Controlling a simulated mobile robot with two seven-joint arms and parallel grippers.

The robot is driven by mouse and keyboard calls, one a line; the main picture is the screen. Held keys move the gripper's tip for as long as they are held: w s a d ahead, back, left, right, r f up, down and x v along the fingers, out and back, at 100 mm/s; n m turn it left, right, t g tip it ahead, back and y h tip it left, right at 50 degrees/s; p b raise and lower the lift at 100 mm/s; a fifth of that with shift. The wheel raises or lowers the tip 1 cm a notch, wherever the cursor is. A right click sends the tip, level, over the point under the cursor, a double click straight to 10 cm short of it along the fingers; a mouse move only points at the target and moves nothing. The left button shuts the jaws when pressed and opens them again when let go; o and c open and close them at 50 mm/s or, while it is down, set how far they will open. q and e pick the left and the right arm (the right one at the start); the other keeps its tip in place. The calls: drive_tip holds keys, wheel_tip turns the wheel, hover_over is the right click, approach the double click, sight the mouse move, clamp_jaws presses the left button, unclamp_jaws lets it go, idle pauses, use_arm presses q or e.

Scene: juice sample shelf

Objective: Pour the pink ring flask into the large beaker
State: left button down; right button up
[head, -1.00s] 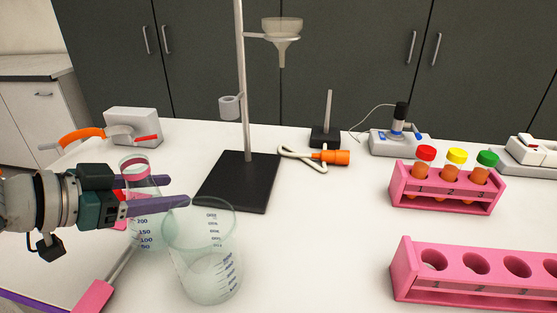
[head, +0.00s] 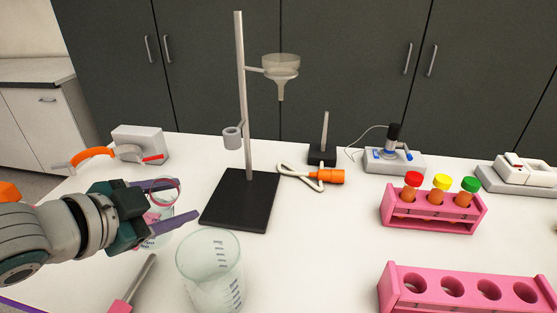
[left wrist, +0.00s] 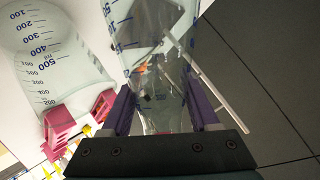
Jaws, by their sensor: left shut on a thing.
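The pink ring flask (head: 163,192) is clear glass with a pink band near its mouth, left of the large beaker in the head view. My left gripper (head: 173,203) is shut on it; the fingers hide part of its body. The flask looks tilted, its mouth partly turned toward the camera. The large beaker (head: 210,270) stands upright on the table, in front of and right of the flask, apart from it. In the left wrist view the flask (left wrist: 155,50) is between the fingers and the beaker (left wrist: 50,50) is at upper left. I cannot tell the liquid levels.
A black stand base (head: 240,205) with a pole and funnel (head: 281,66) is behind the beaker. Pink racks (head: 430,220) (head: 455,295) are at right, one holding capped tubes. A pink-ended rod (head: 122,304) lies left of the beaker. Bare table lies between beaker and racks.

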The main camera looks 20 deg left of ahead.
use_arm(q)
drive_tip(key=shift+f+m+y+b, duration=0.2)
drive_tip(key=shift+m+y+b, duration=0.2)
drive_tip(key=shift+b, duration=0.4)
drive_tip(key=shift+r, duration=0.15)
drive_tip(key=shift+m, duration=0.3)
drive_tip(key=shift+a+r+m+t+y+b, duration=0.3)
drive_tip(key=shift+m+y+b, duration=0.2)
drive_tip(key=shift+y+b, duration=0.25)
drive_tip(key=shift+w+a+f+m+y+b, duration=0.2)
drive_tip(key=shift+m+y+b, duration=0.3)
drive_tip(key=shift+b, duration=0.8)
drive_tip(key=shift+s+f+m+t+y+b, duration=0.1)
drive_tip(key=shift+f+m+t+y+b, duration=0.3)
drive_tip(key=shift+f+b, duration=1.15)
drive_tip(key=shift+r, duration=0.8)
drive_tip(key=shift+d+r+m+y+p, duration=0.25)
drive_tip(key=shift+r+m, duration=0.1)
drive_tip(key=shift+r, duration=0.15)
drive_tip(key=shift+d+r+m+y+p, duration=0.1)
drive_tip(key=shift+d+r+m, duration=0.2)
drive_tip(key=shift+r, duration=0.2)
